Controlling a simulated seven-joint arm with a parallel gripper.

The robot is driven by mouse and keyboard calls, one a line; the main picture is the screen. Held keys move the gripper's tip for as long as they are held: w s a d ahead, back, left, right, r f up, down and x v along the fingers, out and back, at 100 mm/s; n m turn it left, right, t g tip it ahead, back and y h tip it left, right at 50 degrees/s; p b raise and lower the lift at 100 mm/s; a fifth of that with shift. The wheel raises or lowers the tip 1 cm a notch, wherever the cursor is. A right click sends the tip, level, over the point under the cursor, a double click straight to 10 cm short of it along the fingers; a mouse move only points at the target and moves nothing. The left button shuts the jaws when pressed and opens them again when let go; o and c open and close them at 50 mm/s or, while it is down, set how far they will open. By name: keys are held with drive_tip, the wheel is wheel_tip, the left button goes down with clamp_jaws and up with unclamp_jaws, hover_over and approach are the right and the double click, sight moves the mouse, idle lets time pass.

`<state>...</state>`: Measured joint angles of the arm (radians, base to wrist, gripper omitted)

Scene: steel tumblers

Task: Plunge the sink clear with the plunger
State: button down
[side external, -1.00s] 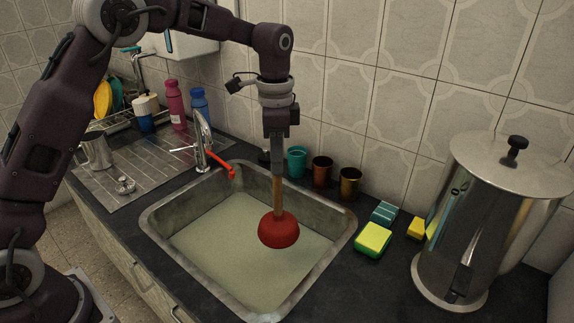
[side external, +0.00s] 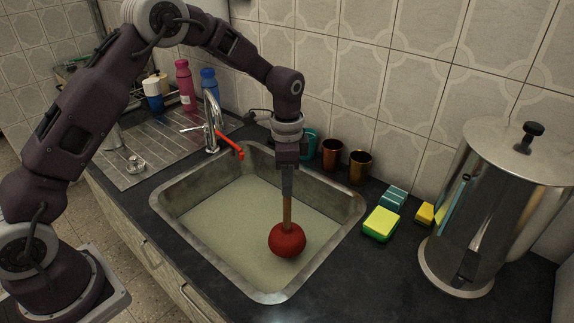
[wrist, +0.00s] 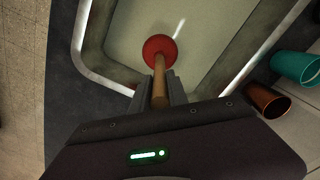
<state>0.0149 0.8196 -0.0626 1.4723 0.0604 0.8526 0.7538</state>
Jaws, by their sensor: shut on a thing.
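The plunger has a red rubber cup (side external: 287,240) and a wooden handle (side external: 287,212). My gripper (side external: 287,190) is shut on the upper part of the handle and holds the plunger nearly upright, cup down, over the sink (side external: 170,207). The sink is a steel basin with cloudy greenish liquid (side external: 225,220) in it. The cup is inside the basin outline, toward its right side; I cannot tell whether it touches the liquid. In the wrist view the cup (wrist: 160,50) shows ahead of the fingers, with the handle (wrist: 160,88) between them. The drain is hidden.
A tap (side external: 212,125) with a red spout end stands behind the sink. Teal and copper-coloured tumblers (side external: 360,166) line the wall. Sponges (side external: 381,223) and a large steel urn (side external: 480,210) stand at the right. The ribbed drainboard is at the left.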

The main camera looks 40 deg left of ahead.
sight(287, 200)
wheel_tip(287, 200, down, 7)
drive_tip(key=shift+f, duration=0.8)
idle(0.8)
drive_tip(key=shift+r, duration=0.1)
drive_tip(key=shift+r, duration=1.15)
drive_tip(key=shift+f, duration=0.1)
idle(1.0)
